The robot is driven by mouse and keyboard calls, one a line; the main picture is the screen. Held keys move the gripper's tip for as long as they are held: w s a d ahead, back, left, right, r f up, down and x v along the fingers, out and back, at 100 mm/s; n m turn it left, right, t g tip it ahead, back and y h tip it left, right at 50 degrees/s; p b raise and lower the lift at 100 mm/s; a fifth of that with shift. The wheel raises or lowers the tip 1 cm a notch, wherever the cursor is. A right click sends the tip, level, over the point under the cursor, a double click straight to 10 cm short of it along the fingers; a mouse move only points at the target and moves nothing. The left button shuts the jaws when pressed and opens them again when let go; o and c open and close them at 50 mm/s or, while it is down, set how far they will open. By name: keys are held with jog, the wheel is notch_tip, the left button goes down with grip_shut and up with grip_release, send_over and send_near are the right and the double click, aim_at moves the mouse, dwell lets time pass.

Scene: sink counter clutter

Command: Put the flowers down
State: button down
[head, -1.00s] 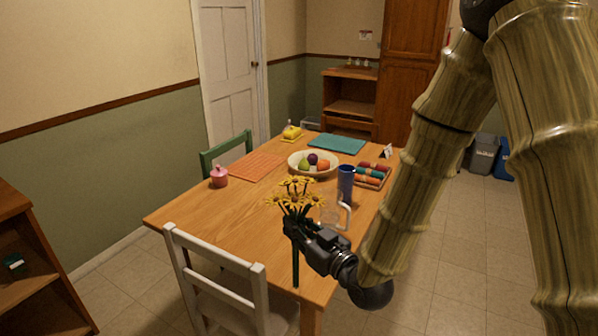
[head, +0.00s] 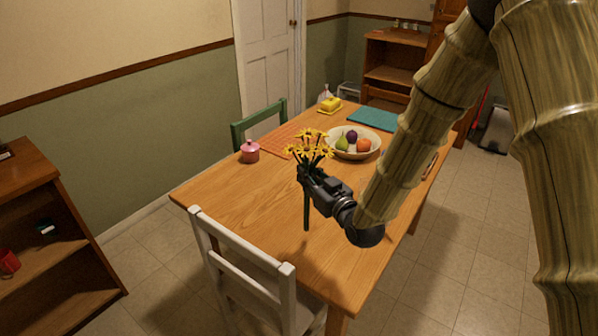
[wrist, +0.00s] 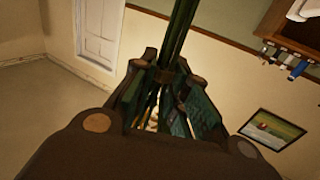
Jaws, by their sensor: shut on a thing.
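The flowers (head: 309,146) are a bunch of yellow blooms with dark centres on dark green stems. My gripper (head: 306,178) is shut around the stems below the blooms. The bunch is upright in the head view, with the stem ends hanging below my fingers in front of the wooden table top (head: 235,200). I cannot tell whether the stem ends touch the table. In the wrist view the green stems (wrist: 180,30) pass between the fingers (wrist: 165,90).
A pink lidded pot (head: 249,151), an orange mat (head: 285,138), a fruit bowl (head: 345,154), a teal mat (head: 372,119) and a yellow butter dish (head: 331,104) are on the table. A white chair (head: 240,256) stands at the near side, a green chair (head: 262,121) behind. The table's left front is clear.

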jog(key=w+a+f+p, duration=0.2)
jog(key=w+f, duration=0.1)
jog(key=w, duration=0.2)
jog(key=shift+a+f, duration=0.4)
dwell(0.3)
jog(key=shift+f, duration=0.2)
jog(key=c, duration=1.4)
grip_release()
jog(key=shift+r, duration=0.1)
jog(key=shift+r, duration=0.1)
jog(key=b+v, duration=0.2)
jog(key=v, duration=1)
